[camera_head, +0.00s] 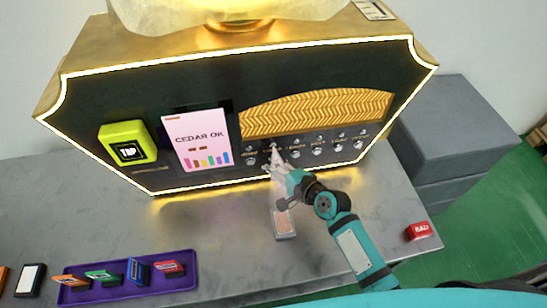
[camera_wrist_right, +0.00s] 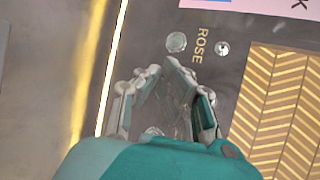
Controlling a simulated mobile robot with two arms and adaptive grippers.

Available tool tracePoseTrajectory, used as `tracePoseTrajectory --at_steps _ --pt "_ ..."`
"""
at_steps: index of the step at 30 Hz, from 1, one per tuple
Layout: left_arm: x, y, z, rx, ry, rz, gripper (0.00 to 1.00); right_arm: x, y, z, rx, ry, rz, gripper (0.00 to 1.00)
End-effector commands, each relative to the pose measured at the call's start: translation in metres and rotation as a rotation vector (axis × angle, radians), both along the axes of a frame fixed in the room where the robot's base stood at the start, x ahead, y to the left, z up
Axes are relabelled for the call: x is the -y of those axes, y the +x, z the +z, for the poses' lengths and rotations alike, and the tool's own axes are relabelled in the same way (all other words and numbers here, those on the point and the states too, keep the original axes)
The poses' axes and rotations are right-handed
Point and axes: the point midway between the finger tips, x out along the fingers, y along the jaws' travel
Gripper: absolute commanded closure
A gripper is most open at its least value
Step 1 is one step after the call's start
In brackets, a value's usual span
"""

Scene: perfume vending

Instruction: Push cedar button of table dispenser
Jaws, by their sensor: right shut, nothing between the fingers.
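The table dispenser (camera_head: 100,85) is a black-fronted box with gold edges and a glowing border. Its pink screen (camera_head: 197,141) reads "CEDAR OK". A row of small round buttons with labels runs under a gold chevron panel (camera_head: 318,112). My right gripper (camera_head: 276,160) is shut and empty at the left part of this row, with its tips close to the front; contact cannot be told. In the right wrist view, the ROSE label (camera_wrist_right: 200,45) and its round buttons show beyond the fingers (camera_wrist_right: 172,72). The cedar button cannot be picked out; the gripper covers part of the row. My left gripper is not in view.
A yellow box (camera_head: 128,144) is on the dispenser front at left. A purple tray (camera_head: 187,258) with several coloured items lies at front left. A small pale box (camera_head: 284,223) lies under my right arm. A red block (camera_head: 417,231) sits near the right edge.

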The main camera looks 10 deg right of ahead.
Motion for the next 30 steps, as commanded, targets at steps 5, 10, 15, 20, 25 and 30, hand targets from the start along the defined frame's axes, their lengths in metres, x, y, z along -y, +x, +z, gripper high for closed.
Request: tracePoseTrajectory --at_steps 5,10,15,20,25,30 --pt "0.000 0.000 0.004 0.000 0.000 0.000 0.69 0.000 -0.007 0.000 0.000 0.000 -0.001 1.00" --pt "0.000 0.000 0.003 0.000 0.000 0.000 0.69 0.000 -0.006 0.000 0.000 0.000 0.000 1.00" --pt "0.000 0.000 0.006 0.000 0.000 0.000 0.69 0.000 -0.011 0.000 -0.002 -0.001 0.000 1.00" --pt "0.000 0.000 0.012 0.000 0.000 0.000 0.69 0.000 -0.027 0.001 -0.001 -0.002 0.001 1.00" --pt "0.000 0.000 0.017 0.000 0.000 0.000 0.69 0.000 -0.044 0.001 -0.002 0.000 0.001 1.00" --pt "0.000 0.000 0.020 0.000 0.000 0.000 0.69 0.000 -0.055 0.000 -0.001 -0.002 0.001 1.00"
